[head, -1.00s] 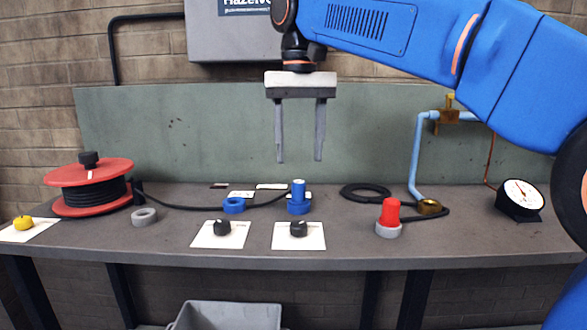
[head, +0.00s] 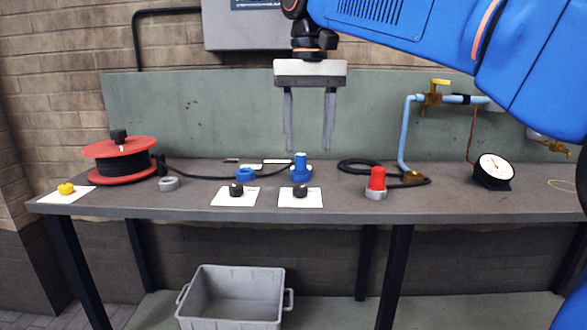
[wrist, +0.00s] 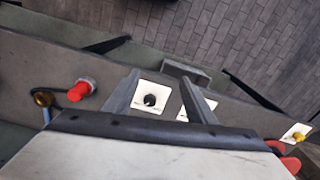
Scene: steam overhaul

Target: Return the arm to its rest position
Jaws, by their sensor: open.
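My gripper (head: 309,148) hangs above the workbench (head: 330,214) in the head view. Its two grey fingers point down, are spread apart, and hold nothing. The blue arm reaches in from the upper right. In the wrist view my gripper (wrist: 158,84) shows its two fingers on either side of a white card (wrist: 152,106) with a black knob (wrist: 149,100). That card lies on the bench well below the fingers.
Blue piping (head: 405,130) stands at the back right. A grey crate (head: 232,298) sits below the bench.

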